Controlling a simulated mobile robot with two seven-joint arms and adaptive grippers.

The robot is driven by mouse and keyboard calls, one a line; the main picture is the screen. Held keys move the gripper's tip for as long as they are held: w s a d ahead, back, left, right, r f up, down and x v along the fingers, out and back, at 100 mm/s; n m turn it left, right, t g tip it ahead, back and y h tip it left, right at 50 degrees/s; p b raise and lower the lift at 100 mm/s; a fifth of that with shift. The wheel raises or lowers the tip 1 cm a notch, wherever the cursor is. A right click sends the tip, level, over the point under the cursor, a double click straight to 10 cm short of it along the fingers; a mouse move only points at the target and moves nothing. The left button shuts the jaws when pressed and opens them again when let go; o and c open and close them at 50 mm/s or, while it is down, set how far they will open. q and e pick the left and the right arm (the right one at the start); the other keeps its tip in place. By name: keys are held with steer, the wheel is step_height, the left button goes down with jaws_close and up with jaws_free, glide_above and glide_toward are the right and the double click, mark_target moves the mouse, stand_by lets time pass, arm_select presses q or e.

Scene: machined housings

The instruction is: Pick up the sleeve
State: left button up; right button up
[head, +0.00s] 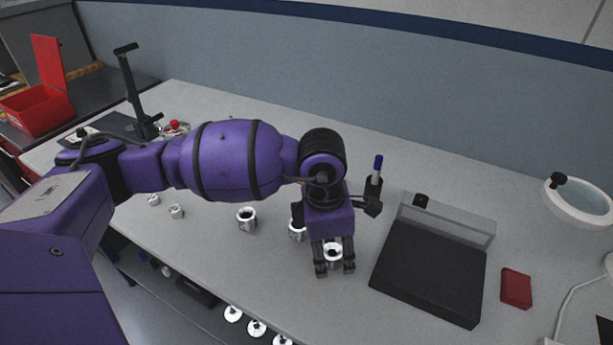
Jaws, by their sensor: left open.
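Several shiny hollow metal parts stand on the grey bench; I cannot tell for certain which is the sleeve. One cylindrical metal part (333,253) is low between the fingers of my left gripper (335,269), which points down with its fingers apart. I cannot tell whether the fingers touch it. A second hollow metal part (297,233) stands just left of the gripper, partly hidden by it. A third (247,217) stands farther left in the open. My right gripper is out of view.
Two smaller metal pieces (176,211) (153,199) lie to the left. A black tray-like block (430,272) with a clear upright panel is close on the right, beside a red block (516,288). A blue-capped marker (377,165) stands behind the gripper. Metal discs (257,328) sit on a lower shelf.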

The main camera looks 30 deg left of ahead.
arm_select(q)
steer(key=shift+r, duration=0.1)
steer(key=shift+w, duration=0.1)
jaws_close()
steer(key=shift+r, duration=0.2)
